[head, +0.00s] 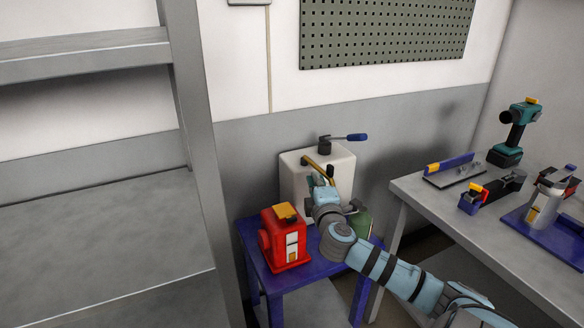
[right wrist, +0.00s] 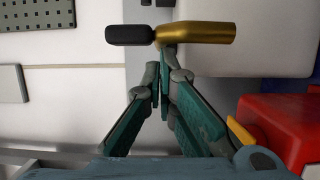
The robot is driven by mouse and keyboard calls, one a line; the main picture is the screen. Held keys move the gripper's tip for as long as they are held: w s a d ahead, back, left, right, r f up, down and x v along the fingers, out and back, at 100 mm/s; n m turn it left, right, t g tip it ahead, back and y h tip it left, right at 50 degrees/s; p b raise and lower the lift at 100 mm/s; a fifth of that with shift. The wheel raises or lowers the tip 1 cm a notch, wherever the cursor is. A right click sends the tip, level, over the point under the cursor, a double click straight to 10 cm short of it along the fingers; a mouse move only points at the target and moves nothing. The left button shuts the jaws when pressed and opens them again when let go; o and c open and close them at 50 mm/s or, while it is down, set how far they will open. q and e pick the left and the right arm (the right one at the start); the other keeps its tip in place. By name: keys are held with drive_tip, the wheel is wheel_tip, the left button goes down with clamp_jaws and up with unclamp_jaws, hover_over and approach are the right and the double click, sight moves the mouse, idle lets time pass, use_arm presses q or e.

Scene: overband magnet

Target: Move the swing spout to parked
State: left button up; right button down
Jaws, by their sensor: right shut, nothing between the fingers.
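The swing spout (head: 313,165) is a brass tube on the front of a white box-shaped tank (head: 342,177). In the right wrist view the spout (right wrist: 205,33) lies across the top, with a black cylindrical end (right wrist: 130,35) on its left. My right gripper (head: 322,177) is in front of the tank, close to the spout. In the right wrist view its fingertips (right wrist: 165,62) are together and empty, just below the spout near where brass meets black. I cannot tell whether they touch it. My left gripper is not in view.
The tank stands on a blue table (head: 255,247) with a red device (head: 287,240) at front left and a green object (head: 361,222) at right. A blue-handled lever (head: 350,137) tops the tank. A grey workbench (head: 420,190) with tools is at right; a grey shelf (head: 100,240) at left.

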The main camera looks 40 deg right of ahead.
drive_tip(key=shift+s+d, duration=0.3)
drive_tip(key=s+a+p, duration=0.1)
drive_tip(key=a+p, duration=0.2)
drive_tip(key=a, duration=0.4)
drive_tip(key=shift+s, duration=0.25)
idle(0.3)
